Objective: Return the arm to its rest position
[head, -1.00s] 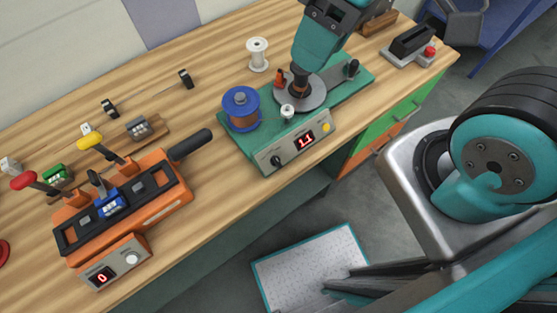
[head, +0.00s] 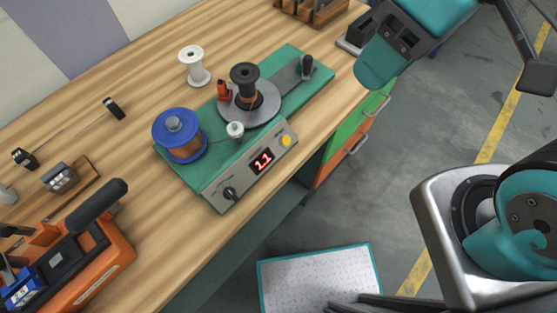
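My gripper (head: 385,55) is at the upper right of the head view, with teal and dark grey parts showing. It is off to the right of the green winding machine (head: 218,183) and apart from it. Its fingertips are not clearly seen, so I cannot tell if it is open or shut. I see nothing held in it. On the machine, a black spool with copper-coloured wire (head: 244,82) stands upright on a grey round plate (head: 263,108).
A blue spool (head: 172,125) sits on the machine's left end. A white spool (head: 193,66) stands behind on the wooden bench (head: 150,240). An orange fixture (head: 105,262) is at lower left. A white floor panel with teal edging (head: 318,280) lies below. Grey floor is open at right.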

